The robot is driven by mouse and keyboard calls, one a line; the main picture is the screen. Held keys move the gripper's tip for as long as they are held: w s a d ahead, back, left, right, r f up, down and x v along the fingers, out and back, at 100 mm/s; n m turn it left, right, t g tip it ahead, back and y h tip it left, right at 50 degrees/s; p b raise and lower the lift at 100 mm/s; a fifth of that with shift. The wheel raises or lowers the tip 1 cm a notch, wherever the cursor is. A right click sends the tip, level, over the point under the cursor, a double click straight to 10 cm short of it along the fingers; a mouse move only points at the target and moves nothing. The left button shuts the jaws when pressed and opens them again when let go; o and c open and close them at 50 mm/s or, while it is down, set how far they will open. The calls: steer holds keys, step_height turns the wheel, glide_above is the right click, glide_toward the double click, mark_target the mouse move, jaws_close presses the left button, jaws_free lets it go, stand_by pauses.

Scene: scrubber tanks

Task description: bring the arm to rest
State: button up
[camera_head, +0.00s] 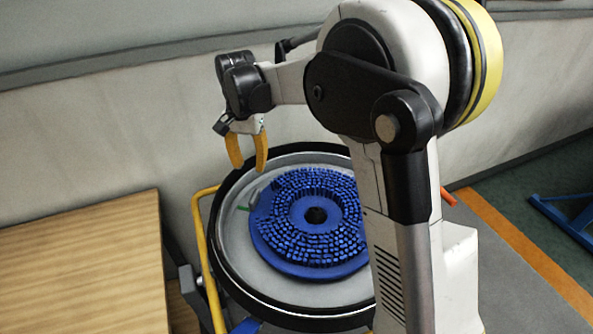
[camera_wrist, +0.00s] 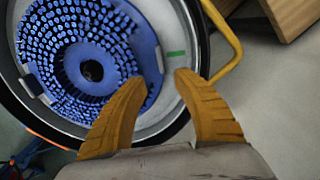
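My gripper (camera_head: 247,150) has two yellow fingers and hangs above the left rear rim of a round tank.
The round tank (camera_head: 230,262) has a black rim and a yellow tube frame (camera_head: 211,275) on its left. A wooden table (camera_head: 85,265) stands at the left. A pale wall (camera_head: 110,130) runs behind. Blue metal legs (camera_head: 570,225) stand on the floor at the right.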

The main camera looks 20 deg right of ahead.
steer(key=s+d+r+n+t, duration=0.2)
steer(key=s+r, duration=0.2)
steer(key=s, duration=0.3)
steer(key=s+d+r+n+t, duration=0.2)
steer(key=s+r, duration=0.2)
steer(key=s, duration=0.2)
steer(key=s+d+f+n+t, duration=0.2)
steer(key=s+f+n+t, duration=0.1)
steer(key=s, duration=0.9)
steer(key=shift+s+d, duration=0.15)
steer(key=shift+s, duration=0.1)
